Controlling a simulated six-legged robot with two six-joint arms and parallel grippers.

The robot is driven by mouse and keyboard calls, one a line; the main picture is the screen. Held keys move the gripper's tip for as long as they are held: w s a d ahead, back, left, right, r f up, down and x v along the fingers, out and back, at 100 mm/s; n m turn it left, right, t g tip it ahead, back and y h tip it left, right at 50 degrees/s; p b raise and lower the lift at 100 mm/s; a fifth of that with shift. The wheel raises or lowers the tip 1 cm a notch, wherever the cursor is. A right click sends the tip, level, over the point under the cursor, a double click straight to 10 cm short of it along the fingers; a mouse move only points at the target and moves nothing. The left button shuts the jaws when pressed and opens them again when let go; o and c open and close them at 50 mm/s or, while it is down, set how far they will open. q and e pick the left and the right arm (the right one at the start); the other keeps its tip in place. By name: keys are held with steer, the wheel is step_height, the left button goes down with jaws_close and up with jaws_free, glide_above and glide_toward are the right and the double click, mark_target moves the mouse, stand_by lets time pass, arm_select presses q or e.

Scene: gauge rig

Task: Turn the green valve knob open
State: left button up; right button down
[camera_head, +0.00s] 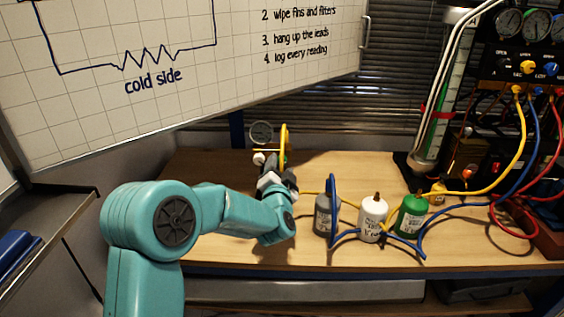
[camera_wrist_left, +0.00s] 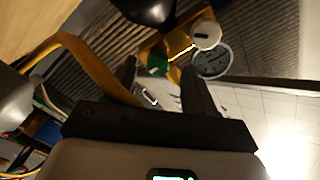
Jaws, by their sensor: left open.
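The green valve knob (camera_wrist_left: 157,66) shows in my left wrist view, small and partly in shadow, in line with the gap between my left fingertips. It is beside a yellow part (camera_wrist_left: 176,50), with a white round cap (camera_wrist_left: 206,36) and a round gauge (camera_wrist_left: 212,61) near it. My left gripper (camera_wrist_left: 160,76) is open with nothing visibly held. I cannot tell whether it touches the knob. In the head view, my left gripper (camera_head: 277,180) is just in front of the gauge (camera_head: 261,132) and white cap (camera_head: 258,158), largely hiding the knob. My right gripper is not in view.
Grey (camera_head: 325,216), white (camera_head: 372,217) and green (camera_head: 411,216) bottles stand right of my gripper. A blue hose (camera_head: 333,195) loops by them. A manifold with gauges (camera_head: 509,22) stands at the far right. A whiteboard (camera_head: 100,110) hangs at left. The left bench top (camera_head: 195,170) is clear.

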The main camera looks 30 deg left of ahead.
mark_target(282, 160)
arm_select(q)
steer(key=shift+x, duration=1.2)
jaws_close()
steer(key=shift+f+n+b, duration=0.2)
steer(key=shift+n+b, duration=0.4)
steer(key=shift+b, duration=0.1)
steer(key=n+b, duration=0.6)
steer(key=n, duration=0.1)
steer(key=n+b, duration=0.4)
steer(key=n, duration=0.1)
steer(key=n+b, duration=0.2)
steer(key=n, duration=0.2)
steer(key=shift+r, duration=0.1)
steer(key=shift+r+n+b, duration=0.1)
steer(key=shift+n+b, duration=0.2)
steer(key=shift+n, duration=0.2)
